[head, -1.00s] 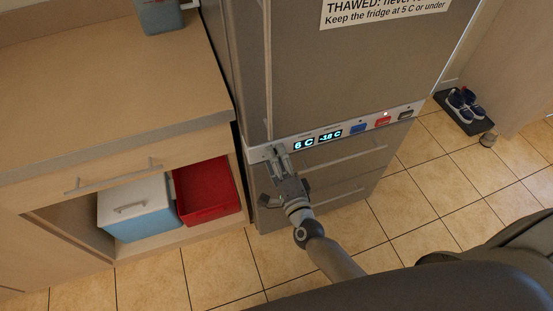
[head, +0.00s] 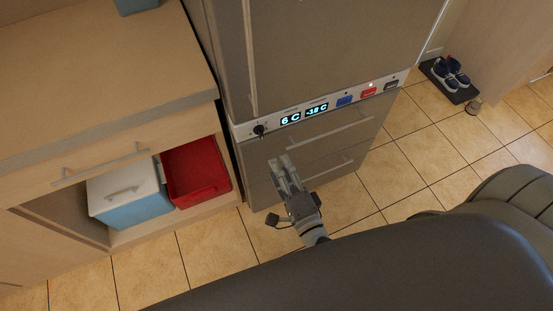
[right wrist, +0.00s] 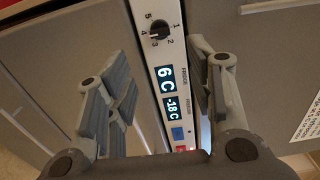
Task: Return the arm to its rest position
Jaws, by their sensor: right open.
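My right gripper (head: 282,172) is open and empty in front of the fridge's lower drawers, below the control strip, in the head view. In the right wrist view its two fingers (right wrist: 155,95) stand wide apart with nothing between them touching. The fridge (head: 330,55) has a white control strip with a black dial (head: 260,130), which also shows in the right wrist view (right wrist: 159,30) with its numbers around it. The displays (head: 303,115) read 6 C and -18 C. The gripper is apart from the dial. My left gripper is not in view.
A wooden counter (head: 90,60) stands left of the fridge. Its open shelf holds a blue box with a white lid (head: 130,195) and a red bin (head: 195,170). Shoes on a dark mat (head: 452,82) lie at the right. The tiled floor (head: 400,160) between is clear.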

